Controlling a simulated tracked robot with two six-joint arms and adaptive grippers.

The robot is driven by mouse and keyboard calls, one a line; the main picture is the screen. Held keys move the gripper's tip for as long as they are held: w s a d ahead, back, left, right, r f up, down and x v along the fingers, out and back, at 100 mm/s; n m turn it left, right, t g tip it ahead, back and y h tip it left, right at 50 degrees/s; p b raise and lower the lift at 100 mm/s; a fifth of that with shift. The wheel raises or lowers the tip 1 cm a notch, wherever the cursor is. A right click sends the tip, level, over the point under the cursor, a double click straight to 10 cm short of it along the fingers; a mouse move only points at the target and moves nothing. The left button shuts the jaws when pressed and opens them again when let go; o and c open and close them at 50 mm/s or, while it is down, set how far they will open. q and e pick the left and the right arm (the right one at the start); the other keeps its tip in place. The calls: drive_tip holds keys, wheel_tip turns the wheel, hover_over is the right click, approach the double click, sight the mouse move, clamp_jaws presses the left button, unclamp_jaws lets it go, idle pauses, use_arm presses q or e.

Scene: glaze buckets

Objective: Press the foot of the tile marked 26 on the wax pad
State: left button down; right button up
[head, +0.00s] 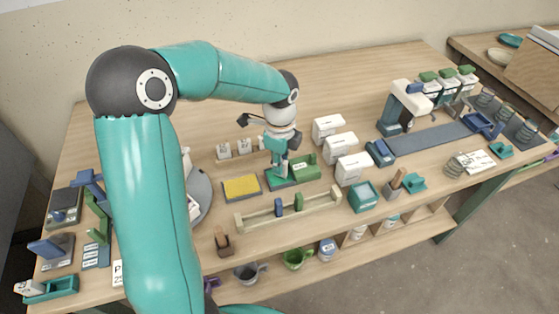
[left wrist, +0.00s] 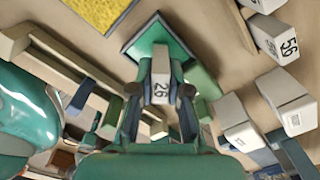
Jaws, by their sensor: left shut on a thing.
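My left gripper (head: 279,170) is shut on the white tile marked 26 (left wrist: 161,88), seen between its fingers in the left wrist view. The tile's far end is over a green square tray (left wrist: 150,38); I cannot tell whether it touches. That tray (head: 276,184) lies under the gripper in the head view, where the tile is mostly hidden. A yellow pad in a dark tray (head: 241,187) lies just left of it. No label shows which of the two is the wax pad. My right gripper is not in view.
A green block (head: 305,167) stands close right of the gripper. A wooden rack (head: 258,219) lies in front. White blocks (head: 338,146) stand to the right, and small tiles (head: 244,147) stand behind. The back middle of the table is clear.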

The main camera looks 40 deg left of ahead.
use_arm(q)
drive_tip(key=shift+r+p, duration=2.5)
drive_tip(key=shift+r, duration=0.5)
